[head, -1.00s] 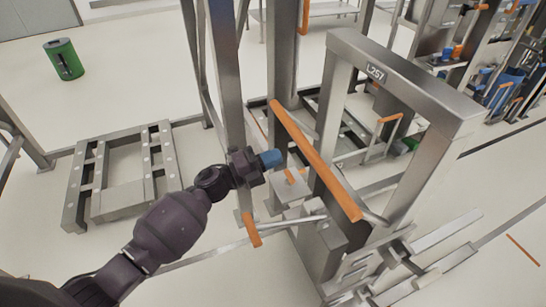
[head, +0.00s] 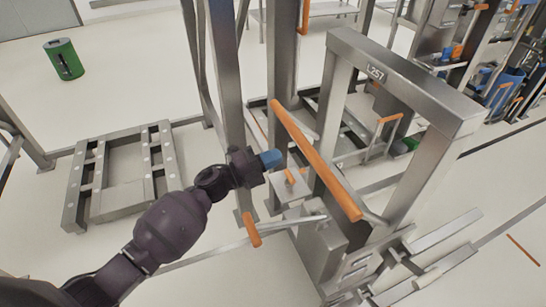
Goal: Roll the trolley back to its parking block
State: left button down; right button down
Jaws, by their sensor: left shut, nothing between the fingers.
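The trolley (head: 345,80) is a tall grey metal frame labelled L257, with a long orange handle bar (head: 315,160) sloping across its near side. My left gripper (head: 272,159), with blue fingertips, is shut and empty just left of the orange bar. Whether it touches the bar I cannot tell. A low grey metal frame (head: 92,200) with studded rails lies on the floor at the left; it may be the parking block, but I cannot tell. My right gripper is not in view.
A smaller orange lever (head: 251,230) sticks out below my left gripper. Steel posts (head: 224,75) stand behind it. A green bin (head: 64,59) stands at the back left. Racks with blue and orange parts (head: 505,85) fill the back right. The floor at left is mostly clear.

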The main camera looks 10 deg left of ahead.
pick_arm(q)
jog(key=c, duration=1.8)
grip_release()
jog(key=shift+c, duration=0.2)
jog(key=o, duration=1)
jog(key=shift+o, duration=0.2)
jog(key=b+v, duration=0.1)
jog(key=v, duration=0.9)
jog(key=shift+s+a, duration=0.25)
jog(key=shift+a, duration=0.05)
jog(key=shift+f, duration=0.1)
